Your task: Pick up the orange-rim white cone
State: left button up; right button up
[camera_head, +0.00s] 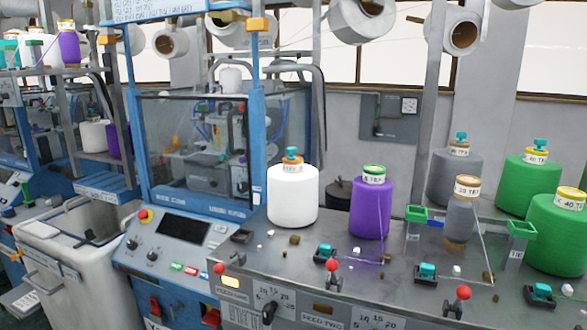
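The white cone (292,198) with an orange rim (292,166) at its top stands upright on the grey machine top, left of the purple cone. A teal knob (292,154) shows above its rim. Nothing stands in front of it. Neither of my grippers shows in the head view.
A purple cone (370,208) with a green rim stands just right of it. A large grey cone (455,176), a smaller grey cone (460,221) and green cones (557,235) stand further right. Red-knobbed levers (332,266) line the front edge. A blue machine (180,240) stands left.

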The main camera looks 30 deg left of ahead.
aim_at(292, 186)
jog(key=l+u, duration=0.3)
jog(key=k+l+u, duration=0.1)
jog(key=l+u, duration=0.2)
jog(key=l, duration=0.2)
jog(key=k+l+u, duration=0.15)
jog(key=l+u, duration=0.15)
jog(key=l, duration=0.1)
